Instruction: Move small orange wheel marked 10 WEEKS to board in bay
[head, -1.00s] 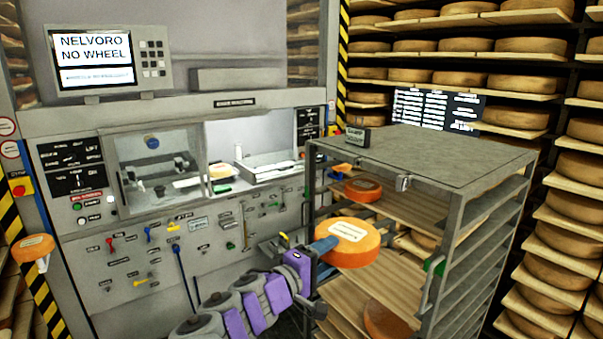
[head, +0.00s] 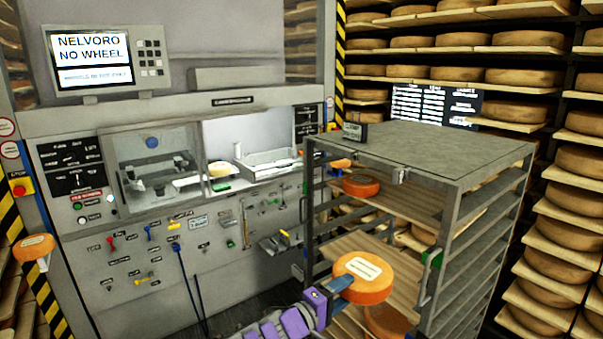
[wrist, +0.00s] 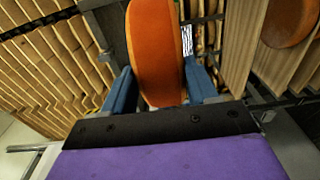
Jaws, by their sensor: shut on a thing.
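An orange wheel (head: 364,277) with a pale label on top is held in my gripper (head: 333,290), in front of the rack's open side. The label's print is too small to read. In the wrist view the wheel (wrist: 155,50) stands between the two blue fingers of my gripper (wrist: 155,85), which is shut on it. The machine's lit bay (head: 262,135) lies to the left of the wheel, beyond the rack's left post. A pale tray-like surface (head: 275,168) shows in it; I cannot tell whether this is the board.
The metal rack (head: 440,150) stands at centre right, with wooden shelves and another orange wheel (head: 361,186) inside. A further orange wheel (head: 388,320) sits lower, partly hidden. The machine's screen (head: 90,50) reads NELVORO NO WHEEL. Levers and knobs cover the machine's front below the bay.

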